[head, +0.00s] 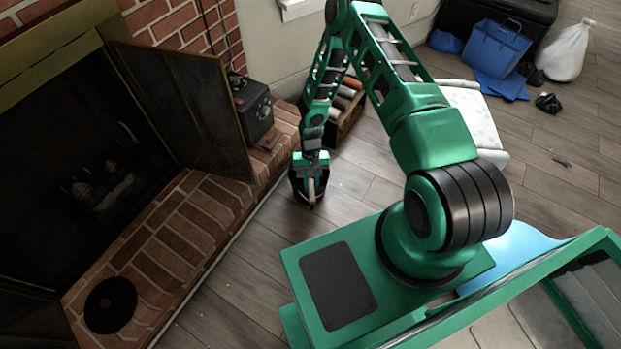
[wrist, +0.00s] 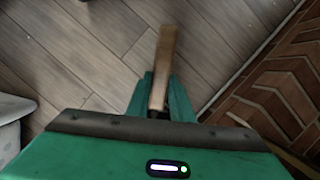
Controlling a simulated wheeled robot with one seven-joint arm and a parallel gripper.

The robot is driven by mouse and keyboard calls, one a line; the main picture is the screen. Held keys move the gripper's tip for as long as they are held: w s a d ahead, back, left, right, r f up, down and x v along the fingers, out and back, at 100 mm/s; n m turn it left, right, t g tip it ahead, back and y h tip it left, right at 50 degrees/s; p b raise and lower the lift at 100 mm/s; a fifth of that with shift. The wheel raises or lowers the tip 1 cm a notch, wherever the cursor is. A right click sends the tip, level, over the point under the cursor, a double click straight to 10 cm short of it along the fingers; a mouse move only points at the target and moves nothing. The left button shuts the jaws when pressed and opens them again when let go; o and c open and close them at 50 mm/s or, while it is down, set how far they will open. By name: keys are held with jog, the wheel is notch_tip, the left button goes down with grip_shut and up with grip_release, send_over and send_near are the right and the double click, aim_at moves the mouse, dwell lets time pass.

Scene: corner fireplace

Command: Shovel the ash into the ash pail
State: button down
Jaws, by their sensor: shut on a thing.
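My gripper (head: 312,178) is low over the floor beside the hearth. It is shut on a wooden handle, which shows between the fingers in the wrist view (wrist: 162,65) and as a small light strip in the head view (head: 312,188). Whatever is at the handle's other end is hidden. A dark, round, pail-like thing (head: 296,187) shows behind and around my gripper; I cannot tell whether they touch. The firebox, left in the head view, is dark, with a grate and pale bits (head: 112,195); ash is not clear there.
The brick hearth (head: 185,230) carries a black round disc (head: 110,305) and a dark box (head: 253,108). An open fireplace door (head: 205,110) stands over it. A wooden crate (head: 345,115) is behind my arm. Bags (head: 497,45) lie at the back right. Wood floor near the hearth is clear.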

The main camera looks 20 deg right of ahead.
jog(key=s+a+f+t+h, duration=0.1)
jog(key=s+f+t, duration=0.2)
jog(key=f, duration=0.2)
jog(key=shift+w+r, duration=0.15)
jog(key=shift+r, duration=2.5)
jog(key=w+d+r+n, duration=0.1)
jog(key=w+d+r, duration=0.1)
jog(key=r, duration=0.9)
jog(key=w+d+r+n, duration=0.1)
jog(key=w+r, duration=0.4)
jog(key=r, duration=0.7)
jog(key=w+d+r+n, duration=0.1)
jog(key=w+d+r, duration=0.2)
jog(key=r, duration=0.9)
jog(key=shift+w+r+n, duration=0.15)
jog(key=shift+w+n, duration=0.15)
jog(key=shift+n, duration=0.1)
